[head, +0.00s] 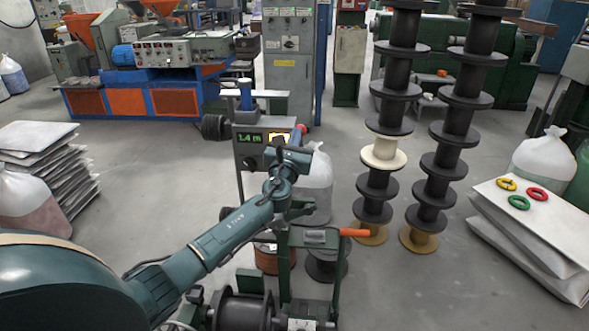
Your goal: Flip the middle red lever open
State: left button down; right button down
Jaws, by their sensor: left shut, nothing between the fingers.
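A red lever end (298,129) shows at the right side of this box, partly hidden. A second, orange-red lever (355,232) sticks out to the right from the lower green frame and lies about level. I cannot tell for sure which lever is the middle one. My left gripper (279,145) is shut and empty, in front of the display box and above the lower lever, apart from that lever. My right gripper is out of view.
Tall stacks of black spools (449,125) stand right of the machine. White sacks (530,225) with coloured rings lie at the right, and stacked sacks (45,150) at the left. A dark spool (242,312) sits low in the frame. Open floor lies left of the machine.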

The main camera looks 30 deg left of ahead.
pick_arm(q)
jog(key=shift+w+a+r, duration=0.4)
jog(key=shift+w+r, duration=0.15)
jog(key=shift+w, duration=0.3)
jog(key=shift+w+a+r, duration=0.4)
jog(key=shift+w+r, duration=0.2)
jog(key=shift+w, duration=0.2)
jog(key=shift+w+a+r, duration=0.4)
jog(key=shift+w+r, duration=0.15)
jog(key=shift+w, duration=0.3)
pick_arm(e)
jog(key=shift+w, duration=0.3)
pick_arm(q)
jog(key=shift+s, duration=0.15)
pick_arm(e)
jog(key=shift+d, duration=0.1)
